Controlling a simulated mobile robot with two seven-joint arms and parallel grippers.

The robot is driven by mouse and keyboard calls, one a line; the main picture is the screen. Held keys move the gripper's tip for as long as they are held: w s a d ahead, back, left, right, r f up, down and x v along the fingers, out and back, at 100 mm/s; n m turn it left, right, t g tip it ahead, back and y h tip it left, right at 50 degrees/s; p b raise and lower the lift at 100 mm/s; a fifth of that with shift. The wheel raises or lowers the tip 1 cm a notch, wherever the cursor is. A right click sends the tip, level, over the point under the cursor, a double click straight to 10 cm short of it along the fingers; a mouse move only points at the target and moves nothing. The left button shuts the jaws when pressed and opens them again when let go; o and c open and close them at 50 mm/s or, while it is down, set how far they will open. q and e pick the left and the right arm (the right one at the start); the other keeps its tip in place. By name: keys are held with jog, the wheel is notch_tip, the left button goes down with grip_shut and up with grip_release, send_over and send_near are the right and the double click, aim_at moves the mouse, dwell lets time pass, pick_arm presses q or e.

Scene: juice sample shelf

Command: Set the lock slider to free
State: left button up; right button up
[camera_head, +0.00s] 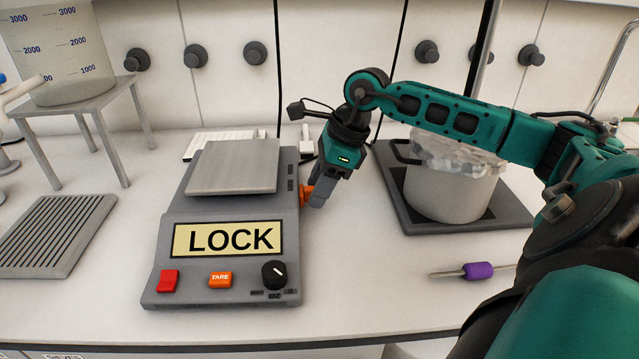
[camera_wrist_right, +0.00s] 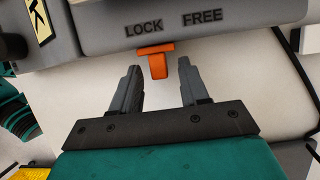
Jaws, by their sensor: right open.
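A grey balance (camera_head: 175,220) stands on the bench with a flat metal pan (camera_head: 235,166). Its display (camera_head: 228,239) reads LOCK. The orange lock slider (camera_head: 305,194) is on the balance's right side, partly hidden by my right gripper in the head view. In the right wrist view the slider (camera_wrist_right: 158,60) sits under the word LOCK, with FREE printed to the right. My right gripper (camera_head: 315,195) is open. Its fingertips (camera_wrist_right: 158,68) lie either side of the slider's tab in that picture, with visible gaps; contact cannot be told. My left gripper is not in view.
A pot (camera_head: 450,192) stands on a dark plate right of my right gripper. A purple-handled tool (camera_head: 478,271) lies in front of it. A beaker on a stand (camera_head: 88,102) and a ribbed tray (camera_head: 50,238) are at left. The bench right of the balance's front is clear.

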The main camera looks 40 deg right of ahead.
jog(key=shift+c, duration=0.4)
grip_shut()
jog(key=shift+w+d+r+p, duration=0.1)
jog(key=shift+w+d+p, duration=0.25)
jog(key=shift+w+d, duration=1.2)
jog(key=shift+w, duration=0.1)
jog(key=shift+o, duration=0.4)
grip_release()
jog(key=shift+a, duration=0.1)
